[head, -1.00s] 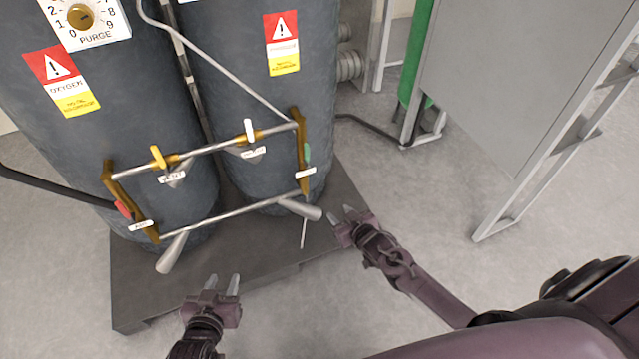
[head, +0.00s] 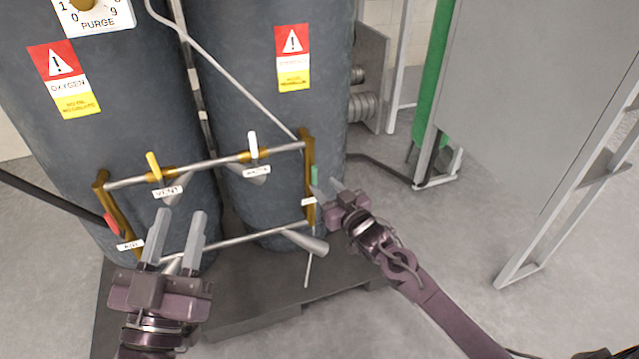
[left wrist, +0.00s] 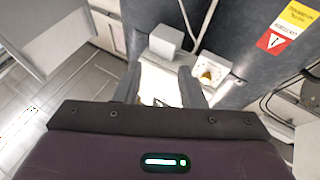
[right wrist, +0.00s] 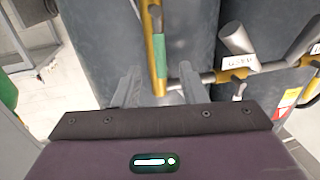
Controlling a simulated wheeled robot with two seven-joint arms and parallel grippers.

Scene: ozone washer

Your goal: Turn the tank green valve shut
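The green valve handle (head: 314,178) sits on the right brass upright of the pipe frame, in front of the right dark tank. In the right wrist view the green handle (right wrist: 160,55) lies along the brass bar, ahead of and between the spread fingers. My right gripper (head: 325,187) is open, its fingertips close beside the green handle; contact cannot be told. My left gripper (head: 178,225) is open and empty, raised in front of the lower left of the pipe frame. The left wrist view shows its spread fingers (left wrist: 160,85) with nothing between them.
The pipe frame also carries a yellow vent valve (head: 154,167), a white waste valve (head: 253,146) and a red valve (head: 111,223). The tanks stand on a dark platform (head: 250,310). A grey cabinet (head: 530,110) stands at right. Floor between is clear.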

